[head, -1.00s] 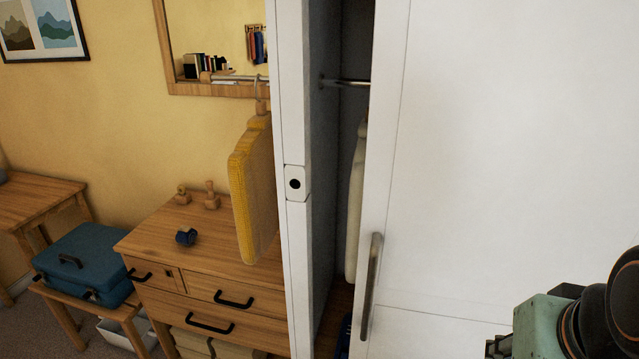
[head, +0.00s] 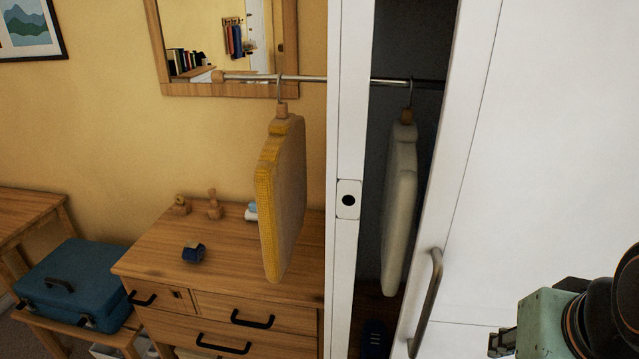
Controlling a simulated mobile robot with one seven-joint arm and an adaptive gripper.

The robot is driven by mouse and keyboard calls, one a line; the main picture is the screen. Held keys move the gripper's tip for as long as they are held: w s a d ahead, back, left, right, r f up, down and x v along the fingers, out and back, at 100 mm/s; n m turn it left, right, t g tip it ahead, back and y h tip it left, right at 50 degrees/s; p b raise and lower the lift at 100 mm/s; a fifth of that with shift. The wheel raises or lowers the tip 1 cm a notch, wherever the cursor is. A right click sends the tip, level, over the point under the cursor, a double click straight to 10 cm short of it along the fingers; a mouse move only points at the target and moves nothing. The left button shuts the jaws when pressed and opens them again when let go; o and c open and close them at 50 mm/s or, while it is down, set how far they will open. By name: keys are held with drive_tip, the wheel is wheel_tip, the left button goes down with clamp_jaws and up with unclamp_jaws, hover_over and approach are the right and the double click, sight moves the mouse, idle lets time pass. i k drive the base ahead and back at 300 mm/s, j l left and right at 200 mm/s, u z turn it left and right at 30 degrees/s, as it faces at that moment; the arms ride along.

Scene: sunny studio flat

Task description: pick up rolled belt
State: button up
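A small dark blue item, which looks like the rolled belt (head: 193,252), lies on the wooden dresser top (head: 160,268), near its front left part. A lighter patch shows on its top. My gripper (head: 502,342) shows only in part at the lower right, as a green block with dark pieces beside a black arm joint. It is in front of the white wardrobe door and far to the right of the blue item. Its fingertips cannot be made out.
A yellow-edged garment (head: 282,200) hangs from a rail (head: 330,80) over the dresser's right side. Two wooden knobby objects (head: 214,205) stand behind the belt. The white wardrobe door (head: 540,180) stands ajar. A blue case (head: 75,285) sits at left.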

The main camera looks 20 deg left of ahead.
sight(194, 250)
drive_tip(key=j+z, duration=0.1)
drive_tip(key=j, duration=1.5)
